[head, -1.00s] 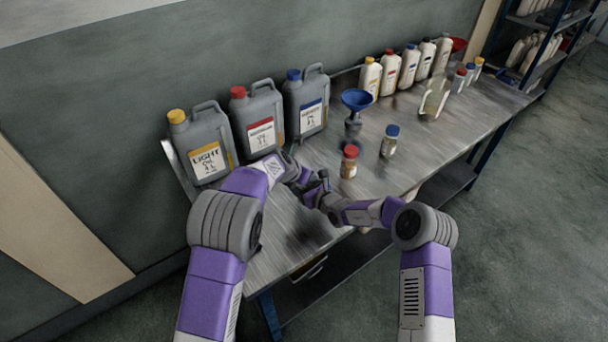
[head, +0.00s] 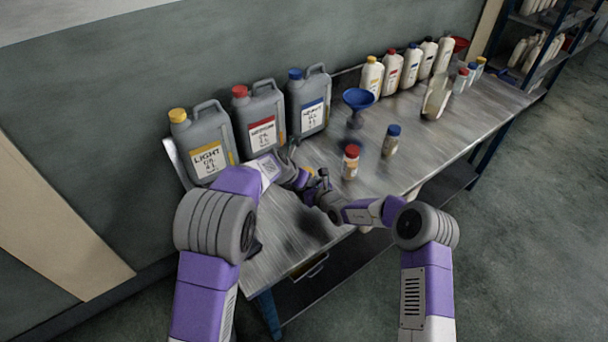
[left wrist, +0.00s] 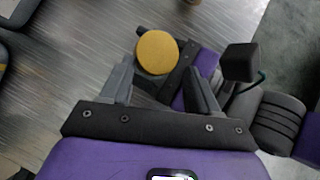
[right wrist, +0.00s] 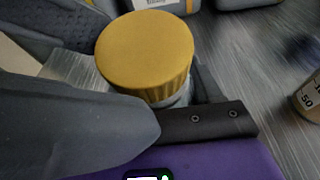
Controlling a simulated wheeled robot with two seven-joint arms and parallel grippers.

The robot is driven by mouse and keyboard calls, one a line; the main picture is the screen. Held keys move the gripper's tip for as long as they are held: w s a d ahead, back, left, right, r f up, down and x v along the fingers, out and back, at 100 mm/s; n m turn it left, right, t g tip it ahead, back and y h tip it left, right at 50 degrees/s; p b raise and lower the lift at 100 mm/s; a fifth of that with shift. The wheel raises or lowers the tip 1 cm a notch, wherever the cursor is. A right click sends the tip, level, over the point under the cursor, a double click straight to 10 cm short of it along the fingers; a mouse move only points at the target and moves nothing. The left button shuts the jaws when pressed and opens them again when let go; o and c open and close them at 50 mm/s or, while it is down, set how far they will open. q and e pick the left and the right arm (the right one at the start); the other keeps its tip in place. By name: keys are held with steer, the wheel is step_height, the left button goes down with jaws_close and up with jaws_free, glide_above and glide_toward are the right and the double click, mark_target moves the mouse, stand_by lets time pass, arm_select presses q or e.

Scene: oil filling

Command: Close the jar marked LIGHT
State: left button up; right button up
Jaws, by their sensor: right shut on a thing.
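A small clear jar (right wrist: 183,98) with a ribbed yellow lid (right wrist: 143,50) is held in my right gripper (right wrist: 170,101); the lid sits on its top. Its label is not visible. The lid shows from above in the left wrist view (left wrist: 157,52). My left gripper (left wrist: 160,84) is open, its fingers apart on either side of the view just short of the lid; I cannot tell if they touch it. In the head view, my left gripper (head: 308,180) and right gripper (head: 328,194) meet above the table's near edge, and the jar is mostly hidden.
The LIGHT canister (head: 203,145) with a yellow cap stands at the back left, beside red-capped (head: 260,118) and blue-capped (head: 308,103) canisters. A red-lidded jar (head: 350,163), a blue-lidded jar (head: 391,140) and a blue funnel (head: 358,99) stand to the right. White bottles line the back.

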arm_select(q)
steer(key=shift+s+r, duration=0.1)
steer(key=shift+s, duration=0.1)
steer(key=shift+w+r, duration=0.1)
steer(key=shift+w, duration=0.05)
steer(key=shift+c, duration=0.6)
steer(key=c, duration=0.7)
steer(key=shift+o, duration=0.2)
steer(key=shift+d, duration=0.1)
steer(key=v, duration=0.4)
steer(key=o, duration=0.6)
steer(key=shift+c, duration=0.2)
